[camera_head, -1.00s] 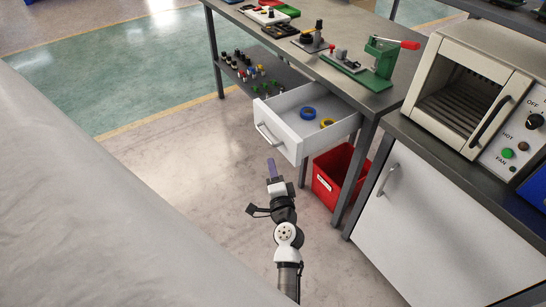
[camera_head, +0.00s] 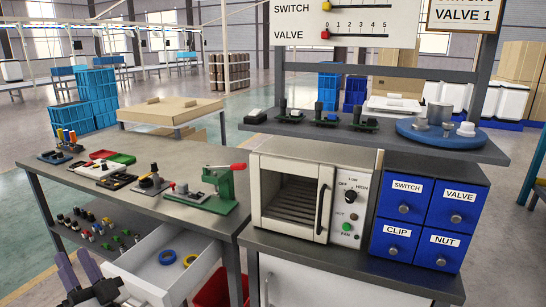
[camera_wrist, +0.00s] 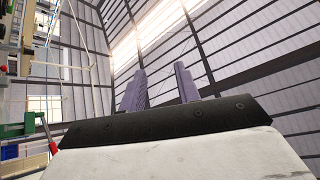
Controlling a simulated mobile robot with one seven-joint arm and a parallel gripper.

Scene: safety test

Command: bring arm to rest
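My gripper (camera_head: 72,256) shows at the lower left of the head view, in front of the workbench and left of the open drawer (camera_head: 147,288). Its two purple fingers point up and stand apart with nothing between them. In the wrist view the fingers (camera_wrist: 160,72) are also apart and empty, against the hall's roof and windows. The rest of my arm is mostly out of the head view.
The drawer sticks out, holding a blue ring (camera_head: 167,257) and a yellow ring (camera_head: 190,260). A red bin (camera_head: 212,290) stands below. A green press (camera_head: 222,188), an oven (camera_head: 290,190) and a blue drawer cabinet (camera_head: 428,215) stand on the worktops.

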